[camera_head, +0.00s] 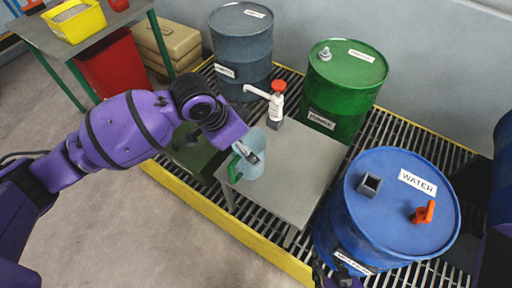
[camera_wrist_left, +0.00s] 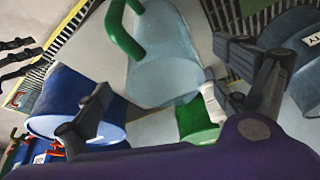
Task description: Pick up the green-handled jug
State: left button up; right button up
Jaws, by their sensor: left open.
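The jug (camera_head: 253,166) is pale blue and translucent, with a green handle (camera_head: 234,168) on its left side. It stands upright near the left edge of a small grey table (camera_head: 300,163). My left gripper (camera_head: 250,150) is at the jug's upper part, partly covering it. In the left wrist view the jug (camera_wrist_left: 165,62) shows between the two spread fingers of my left gripper (camera_wrist_left: 180,98), with the green handle (camera_wrist_left: 122,30) above left. I cannot tell whether a finger touches the jug.
A white pump with a red top (camera_head: 277,98) is at the table's back edge. A blue water barrel (camera_head: 400,225) stands at right, a green barrel (camera_head: 345,90) and a grey barrel (camera_head: 241,50) behind. A bench (camera_head: 50,42) with a yellow bin stands back left. The front left floor is clear.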

pick_arm(q)
jog(key=x, duration=0.7)
jog(key=shift+w+a+f+b, duration=0.2)
jog(key=shift+f+b, duration=0.1)
jog(key=shift+f, duration=0.05)
jog(key=shift+c, duration=0.2)
jog(key=c, duration=1.2)
jog(key=shift+r, duration=0.1)
jog(key=shift+c, duration=0.2)
